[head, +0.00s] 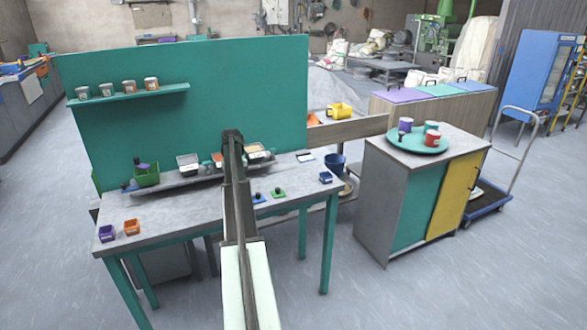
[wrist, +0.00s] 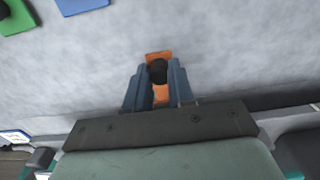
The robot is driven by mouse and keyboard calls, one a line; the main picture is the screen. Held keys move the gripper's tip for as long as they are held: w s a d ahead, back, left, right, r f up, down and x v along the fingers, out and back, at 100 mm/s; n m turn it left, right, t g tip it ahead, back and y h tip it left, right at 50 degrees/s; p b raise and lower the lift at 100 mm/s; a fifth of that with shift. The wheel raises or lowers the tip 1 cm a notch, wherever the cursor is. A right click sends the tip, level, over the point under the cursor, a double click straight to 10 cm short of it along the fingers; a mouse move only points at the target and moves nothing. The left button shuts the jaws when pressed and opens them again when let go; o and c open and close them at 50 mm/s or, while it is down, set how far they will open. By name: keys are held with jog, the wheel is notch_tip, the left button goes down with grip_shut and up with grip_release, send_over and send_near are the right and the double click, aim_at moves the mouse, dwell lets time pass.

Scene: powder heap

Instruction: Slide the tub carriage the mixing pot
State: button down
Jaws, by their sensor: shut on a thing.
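My gripper (wrist: 158,82) is shut on a black knob (wrist: 158,70) that stands on an orange plate (wrist: 161,98) on the grey tabletop. The orange plate is hidden behind my arm in the head view. A green plate (head: 278,192) and a blue plate (head: 259,199), each with a black knob, lie just right of my arm. Small tubs, one white-grey (head: 188,163) and one with an orange front (head: 255,151), sit along a raised grey rail (head: 175,182) at the back of the table. A dark blue pot (head: 335,163) stands low beyond the table's right end. I cannot tell which piece is the tub carriage.
A green bin (head: 147,176) is at the back left. A teal panel (head: 200,115) rises behind. A cabinet (head: 400,195) with a teal tray of cups (head: 416,147) stands right.

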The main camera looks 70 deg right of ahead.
jog(key=shift+w+a, duration=11.95)
jog(key=shift+w, duration=0.1)
jog(key=c, duration=1.1)
grip_release()
jog(key=shift+r, duration=0.1)
jog(key=shift+r, duration=3.65)
